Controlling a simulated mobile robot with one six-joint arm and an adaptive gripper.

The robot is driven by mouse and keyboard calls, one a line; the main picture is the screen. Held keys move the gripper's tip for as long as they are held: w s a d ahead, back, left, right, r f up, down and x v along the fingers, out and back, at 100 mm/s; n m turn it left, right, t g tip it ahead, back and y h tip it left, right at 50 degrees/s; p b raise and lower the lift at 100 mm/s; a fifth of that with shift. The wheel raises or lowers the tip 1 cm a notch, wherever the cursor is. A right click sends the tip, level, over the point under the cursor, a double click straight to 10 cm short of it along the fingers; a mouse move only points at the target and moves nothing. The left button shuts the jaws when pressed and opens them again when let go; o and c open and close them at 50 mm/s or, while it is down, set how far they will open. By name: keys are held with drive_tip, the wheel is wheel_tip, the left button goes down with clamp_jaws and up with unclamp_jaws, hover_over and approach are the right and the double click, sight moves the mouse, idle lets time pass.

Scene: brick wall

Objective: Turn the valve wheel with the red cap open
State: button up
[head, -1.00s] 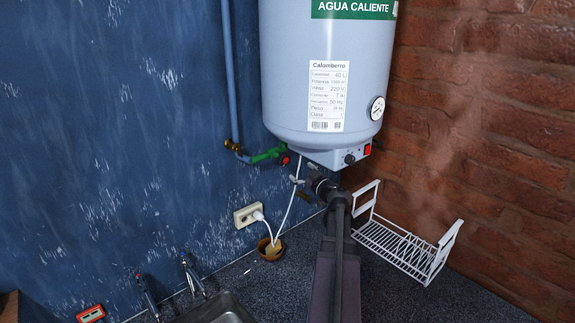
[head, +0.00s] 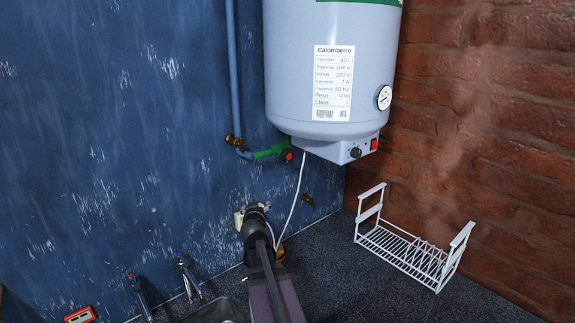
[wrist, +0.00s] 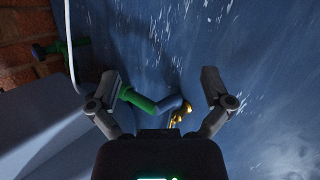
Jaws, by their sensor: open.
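The valve wheel with the red cap (head: 287,156) sits at the right end of a green pipe (head: 268,152) under the water heater, on the blue wall. My gripper (wrist: 159,80) is open and empty, with its two fingers spread wide in the wrist view. The green pipe (wrist: 139,100) shows between the fingers there, farther off, but the red cap is not visible and may be behind the left finger. In the head view my dark wrist is below and left of the valve, apart from it, and hides the fingertips.
The heater (head: 330,80) hangs above and right of the valve. A white cable (head: 294,205) runs down to the counter near my wrist. A white wire rack (head: 410,250) stands on the right. Taps (head: 187,275) and a sink (head: 218,308) are lower left.

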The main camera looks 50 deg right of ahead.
drive_tip(key=s+a+f+n+g+y+b, duration=0.1)
drive_tip(key=s+a+f+g+y+b, duration=0.2)
drive_tip(key=a+f, duration=0.8)
drive_tip(key=s+a+f+n+g+y+b, duration=0.1)
drive_tip(key=a+f+g+y+b, duration=0.25)
drive_tip(key=a+f, duration=0.8)
drive_tip(key=w+d+r+m+t+h+p, duration=0.25)
drive_tip(key=d+r+t+h+p, duration=0.55)
drive_tip(key=d+r, duration=1.9)
drive_tip(key=n+t+y+p, duration=0.5)
drive_tip(key=n+y+p, duration=0.1)
drive_tip(key=y+p, duration=0.35)
approach(289, 157)
drive_tip(key=s, duration=0.2)
drive_tip(key=shift+s+d+y, duration=0.15)
drive_tip(key=shift+s+y, duration=0.25)
drive_tip(key=shift+y, duration=0.1)
drive_tip(key=shift+w, duration=0.2)
drive_tip(key=w, duration=0.4)
drive_tip(key=w+d, duration=0.1)
drive_tip(key=w, duration=0.8)
drive_tip(key=shift+w+d, duration=0.2)
drive_tip(key=shift+d, duration=0.05)
